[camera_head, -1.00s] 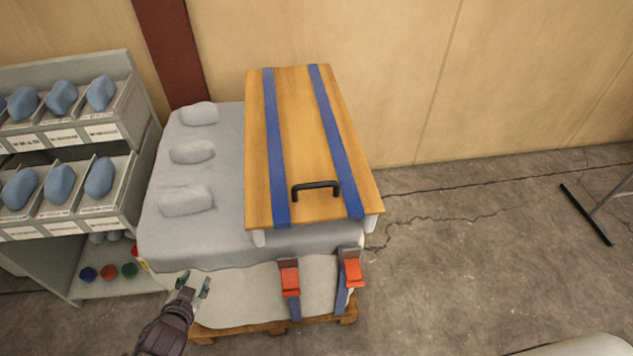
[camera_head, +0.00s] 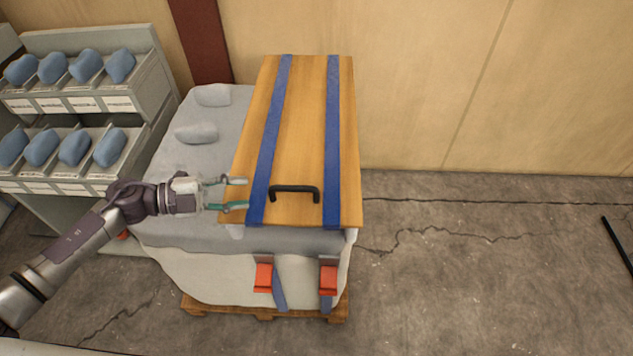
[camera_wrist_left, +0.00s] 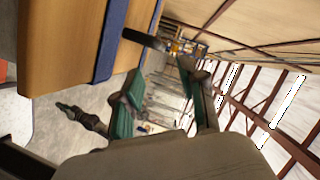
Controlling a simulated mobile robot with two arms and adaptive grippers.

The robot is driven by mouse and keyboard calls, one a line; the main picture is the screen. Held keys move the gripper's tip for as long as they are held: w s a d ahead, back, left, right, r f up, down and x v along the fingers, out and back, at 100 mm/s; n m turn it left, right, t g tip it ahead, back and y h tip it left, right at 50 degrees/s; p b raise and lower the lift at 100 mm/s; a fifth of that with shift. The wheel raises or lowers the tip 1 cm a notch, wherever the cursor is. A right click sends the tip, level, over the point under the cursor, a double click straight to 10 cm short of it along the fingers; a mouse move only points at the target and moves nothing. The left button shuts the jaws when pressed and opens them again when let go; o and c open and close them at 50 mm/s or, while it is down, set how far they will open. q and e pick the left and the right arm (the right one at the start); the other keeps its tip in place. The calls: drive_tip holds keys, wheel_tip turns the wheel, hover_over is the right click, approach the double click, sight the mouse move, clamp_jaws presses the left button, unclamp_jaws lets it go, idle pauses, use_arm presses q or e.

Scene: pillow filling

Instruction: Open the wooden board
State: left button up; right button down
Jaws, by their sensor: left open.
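The wooden board (camera_head: 302,150) lies flat on top of the grey covered stack, with two blue straps running along it. A black handle (camera_head: 295,188) stands near its front edge. My left gripper (camera_head: 240,193) is open and empty at the left front part of the board, left of the handle, its fingers pointing right toward it. In the left wrist view the board (camera_wrist_left: 70,40) fills the upper left, and the handle (camera_wrist_left: 146,39) shows ahead of the open green fingertips. My right gripper is not in view.
Grey lumps (camera_head: 197,133) lie on the stack left of the board. Orange buckles (camera_head: 264,278) hang on the front, above a wooden pallet (camera_head: 225,308). A shelf with blue bundles (camera_head: 75,150) stands at the left.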

sight(287, 190)
use_arm(q)
drive_tip(key=shift+d, duration=0.2)
drive_tip(key=p+x, duration=0.1)
drive_tip(key=x, duration=0.3)
drive_tip(key=shift+w+d, duration=0.1)
drive_tip(key=shift+d, duration=0.05)
drive_tip(key=p+x, duration=0.1)
drive_tip(key=x, duration=0.6)
drive_tip(key=shift+w+d+f, duration=0.15)
drive_tip(key=shift+d+f, duration=0.05)
drive_tip(key=shift+d, duration=0.25)
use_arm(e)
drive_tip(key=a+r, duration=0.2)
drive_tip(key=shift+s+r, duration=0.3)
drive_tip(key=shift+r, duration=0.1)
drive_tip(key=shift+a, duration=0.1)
use_arm(q)
clamp_jaws()
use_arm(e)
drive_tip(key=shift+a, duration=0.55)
use_arm(q)
drive_tip(key=shift+p, duration=0.3)
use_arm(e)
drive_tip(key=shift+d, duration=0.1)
